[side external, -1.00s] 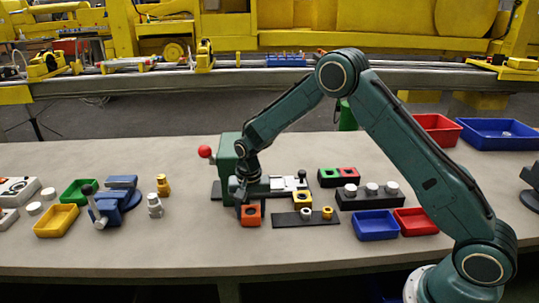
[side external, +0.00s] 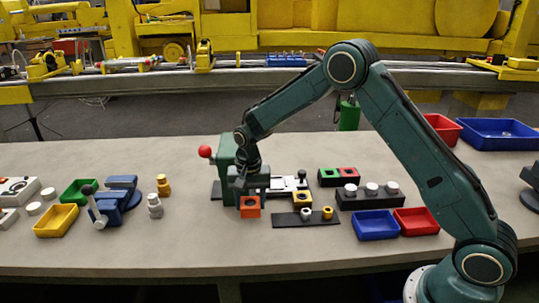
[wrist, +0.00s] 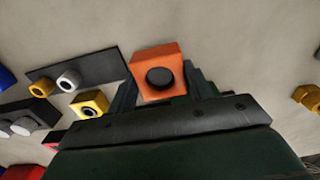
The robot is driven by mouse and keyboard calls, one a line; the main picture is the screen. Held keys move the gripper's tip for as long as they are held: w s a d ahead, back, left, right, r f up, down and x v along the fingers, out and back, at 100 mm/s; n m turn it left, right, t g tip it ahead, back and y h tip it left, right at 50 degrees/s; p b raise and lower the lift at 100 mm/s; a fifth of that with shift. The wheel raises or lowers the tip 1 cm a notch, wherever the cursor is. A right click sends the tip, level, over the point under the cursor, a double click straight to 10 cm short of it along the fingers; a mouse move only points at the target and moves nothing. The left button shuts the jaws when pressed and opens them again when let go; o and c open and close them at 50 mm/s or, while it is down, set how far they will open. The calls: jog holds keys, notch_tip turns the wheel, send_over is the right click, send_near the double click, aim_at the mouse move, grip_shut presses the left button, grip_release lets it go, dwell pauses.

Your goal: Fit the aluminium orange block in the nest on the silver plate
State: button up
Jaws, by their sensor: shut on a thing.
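My gripper (side external: 250,190) is shut on the orange block (side external: 250,207) and holds it just above the table. In the wrist view the orange block (wrist: 158,73) sits between the fingers, with a dark round opening or plug in its face. A flat plate (side external: 284,220), dark grey in the picture, lies right of the block. It carries a whitish ring (side external: 306,214) and a yellow ring (side external: 327,212); its left part is bare. A light silver-grey piece (side external: 284,183) lies behind, partly hidden by my gripper. I cannot make out a nest in either one.
A green press-like machine (side external: 226,160) with a red ball knob (side external: 204,151) stands close behind my gripper. A yellow block (side external: 302,199) stands at the plate's back edge. Blue (side external: 375,225) and red (side external: 416,221) trays lie to the right. The table in front is clear.

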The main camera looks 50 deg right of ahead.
aim_at(250, 204)
notch_tip(250, 204, up, 16)
jog(key=r, duration=0.1)
jog(key=w+d, duration=0.3)
jog(key=d, duration=0.6)
jog(key=w+d, duration=0.2)
jog(key=d, duration=0.6)
notch_tip(250, 204, down, 12)
jog(key=shift+f, duration=0.1)
jog(key=shift+f, duration=2.2)
jog(key=shift+f, duration=1)
dwell(1.0)
jog(key=o, duration=1)
jog(key=shift+o, duration=0.2)
jog(key=shift+r, duration=0.1)
